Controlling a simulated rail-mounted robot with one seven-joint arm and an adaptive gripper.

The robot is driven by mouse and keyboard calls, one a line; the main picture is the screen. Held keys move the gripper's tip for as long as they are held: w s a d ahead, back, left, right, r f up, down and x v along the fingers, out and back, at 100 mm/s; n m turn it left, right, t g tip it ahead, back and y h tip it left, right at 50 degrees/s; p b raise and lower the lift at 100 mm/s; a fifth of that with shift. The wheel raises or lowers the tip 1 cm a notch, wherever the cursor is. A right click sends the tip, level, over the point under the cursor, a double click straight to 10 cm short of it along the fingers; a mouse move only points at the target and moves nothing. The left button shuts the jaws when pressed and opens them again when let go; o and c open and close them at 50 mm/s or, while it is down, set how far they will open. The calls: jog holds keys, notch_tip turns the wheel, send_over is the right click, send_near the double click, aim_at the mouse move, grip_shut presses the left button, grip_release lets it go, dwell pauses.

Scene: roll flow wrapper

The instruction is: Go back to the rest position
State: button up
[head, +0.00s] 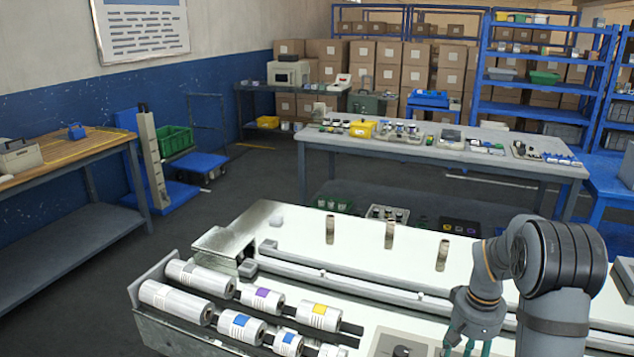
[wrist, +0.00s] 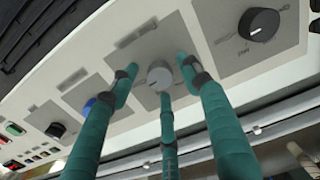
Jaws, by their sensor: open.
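My gripper (head: 467,338) hangs at the lower right of the head view, over the front of the white machine (head: 300,240). In the wrist view its three teal fingers (wrist: 160,90) are spread open, with nothing between them. A light grey knob (wrist: 159,76) on the control panel shows beyond the fingertips. Whether the fingers touch it I cannot tell. In the head view the fingertips are cut off by the lower edge.
A black knob (wrist: 259,24), a dark knob (wrist: 56,130) and a blue button (wrist: 89,106) are also on the panel. White rolls (head: 175,301) lie at the machine's left front. Three short posts (head: 389,234) stand on its top. A grey table (head: 440,150) stands behind.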

jog(key=n+p, duration=0.2)
jog(key=n, duration=0.2)
jog(key=shift+r, duration=0.2)
jog(key=n+p, duration=0.1)
jog(key=n, duration=0.2)
jog(key=shift+f, duration=0.15)
